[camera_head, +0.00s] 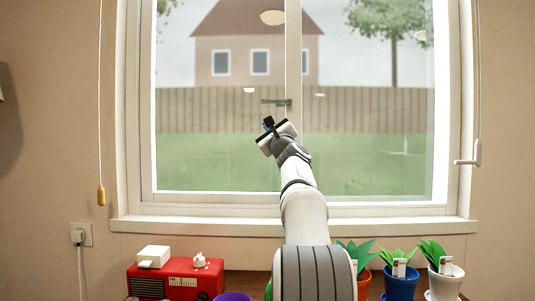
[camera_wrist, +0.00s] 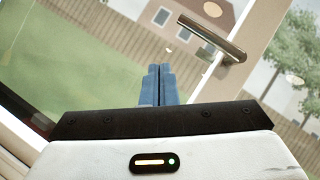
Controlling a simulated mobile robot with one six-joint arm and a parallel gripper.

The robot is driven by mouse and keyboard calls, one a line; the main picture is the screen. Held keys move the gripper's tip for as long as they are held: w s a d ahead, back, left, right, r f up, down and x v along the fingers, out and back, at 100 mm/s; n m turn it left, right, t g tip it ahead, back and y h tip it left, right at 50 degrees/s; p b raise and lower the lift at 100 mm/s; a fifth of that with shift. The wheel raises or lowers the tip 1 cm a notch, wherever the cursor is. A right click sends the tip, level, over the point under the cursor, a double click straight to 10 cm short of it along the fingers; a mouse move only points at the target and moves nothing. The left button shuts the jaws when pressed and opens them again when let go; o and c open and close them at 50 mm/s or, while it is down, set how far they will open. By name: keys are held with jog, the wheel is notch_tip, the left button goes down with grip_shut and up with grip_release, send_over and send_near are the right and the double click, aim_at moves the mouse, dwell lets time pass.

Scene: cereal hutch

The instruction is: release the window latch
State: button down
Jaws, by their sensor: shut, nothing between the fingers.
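The window latch (camera_head: 274,101) is a small grey-brown metal bar on the middle upright of the window. In the head view it points left from the upright, roughly level. In the wrist view the latch (camera_wrist: 212,37) shows as a tilted bar at the upper right, its thicker end over the pale upright. My gripper (camera_head: 268,122) is just below and a little left of the latch in the head view. In the wrist view the blue fingers of my gripper (camera_wrist: 159,70) are together, with nothing between them. They appear apart from the latch.
A white window frame (camera_head: 145,110) surrounds the glass. A cord with a wooden pull (camera_head: 101,195) hangs left; a white crank handle (camera_head: 470,157) is at right. Below the sill (camera_head: 180,227) are a red radio (camera_head: 190,282) and several potted plants, including one in a white pot (camera_head: 444,282).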

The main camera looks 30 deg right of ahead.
jog(key=s+a+f+b, duration=0.3)
jog(key=s+f, duration=0.1)
jog(key=s, duration=0.1)
jog(key=shift+s+a, duration=0.15)
jog(key=shift+a, duration=0.25)
